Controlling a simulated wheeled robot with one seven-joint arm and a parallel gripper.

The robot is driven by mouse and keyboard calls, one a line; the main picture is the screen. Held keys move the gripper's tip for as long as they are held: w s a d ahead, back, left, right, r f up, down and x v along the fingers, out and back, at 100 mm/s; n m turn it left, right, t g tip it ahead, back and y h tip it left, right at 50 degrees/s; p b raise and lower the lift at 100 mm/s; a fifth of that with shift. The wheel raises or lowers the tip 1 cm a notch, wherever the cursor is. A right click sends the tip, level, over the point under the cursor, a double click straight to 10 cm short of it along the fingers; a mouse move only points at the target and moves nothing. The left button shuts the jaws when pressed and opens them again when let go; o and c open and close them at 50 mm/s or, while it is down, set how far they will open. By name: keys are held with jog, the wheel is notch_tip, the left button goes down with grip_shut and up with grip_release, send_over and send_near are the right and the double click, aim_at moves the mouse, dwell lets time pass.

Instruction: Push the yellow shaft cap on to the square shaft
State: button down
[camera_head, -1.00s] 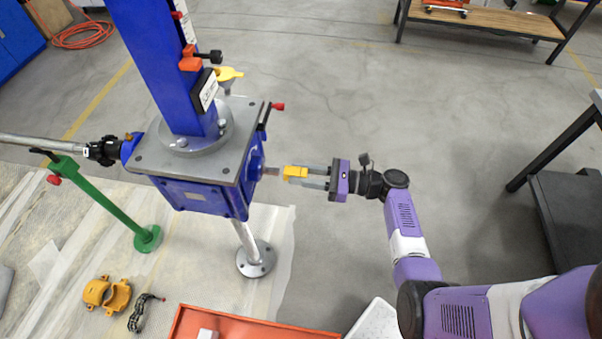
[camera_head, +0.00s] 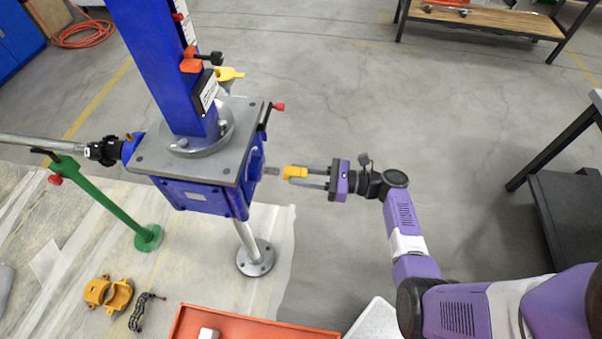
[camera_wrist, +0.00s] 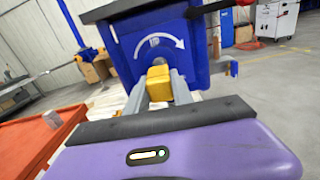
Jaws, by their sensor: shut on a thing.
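The yellow shaft cap (camera_head: 295,172) is held between the fingers of my gripper (camera_head: 308,176). In the wrist view the cap (camera_wrist: 159,83) sits between the two grey fingertips (camera_wrist: 160,92), in front of the blue gearbox face. The square shaft (camera_head: 271,171) is a short grey stub sticking out of the right side of the blue screw jack gearbox (camera_head: 200,195). The cap is close to the shaft end, roughly in line with it, with a small gap showing in the head view. In the wrist view the cap mostly hides the shaft.
A red-tipped lever (camera_head: 268,112) sticks out above the shaft side of the jack. An orange tray (camera_head: 250,328) lies at the front. Yellow clamp halves (camera_head: 108,292) lie on the floor sheet.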

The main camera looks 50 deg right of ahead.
jog(key=shift+p+x, duration=0.3)
jog(key=shift+x, duration=2.2)
dwell(0.5)
jog(key=c, duration=1)
grip_release()
jog(key=shift+c, duration=0.2)
jog(key=shift+s, duration=0.1)
jog(key=b+v, duration=0.1)
jog(key=v, duration=0.6)
jog(key=shift+s+d, duration=0.2)
